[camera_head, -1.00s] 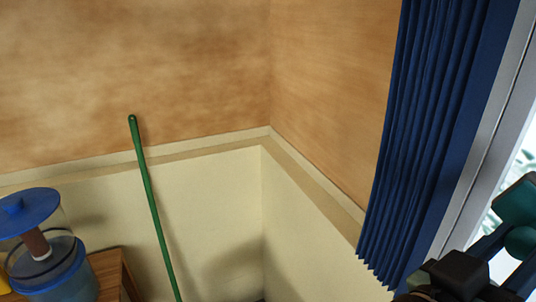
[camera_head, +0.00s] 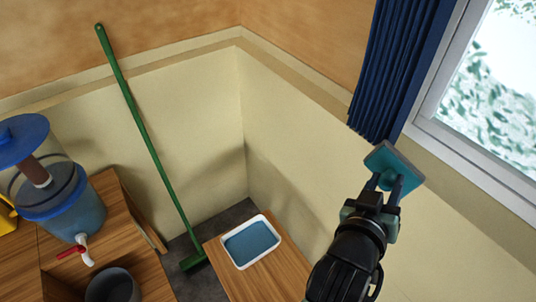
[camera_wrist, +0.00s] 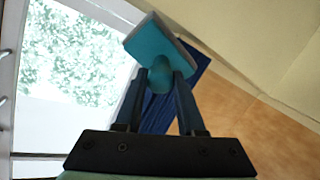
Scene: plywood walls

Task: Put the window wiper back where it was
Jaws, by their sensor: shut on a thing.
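A white tray (camera_head: 232,266) with a blue inside stands on a wooden surface, left of and below my gripper.
The wooden surface (camera_head: 265,285) stands in the corner. A green broom (camera_head: 150,145) leans on the wall. A blue-lidded water dispenser (camera_head: 70,212) and a dark pot (camera_head: 112,288) are on wooden furniture at the left. A blue curtain (camera_head: 395,65) hangs beside the window (camera_head: 500,90).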

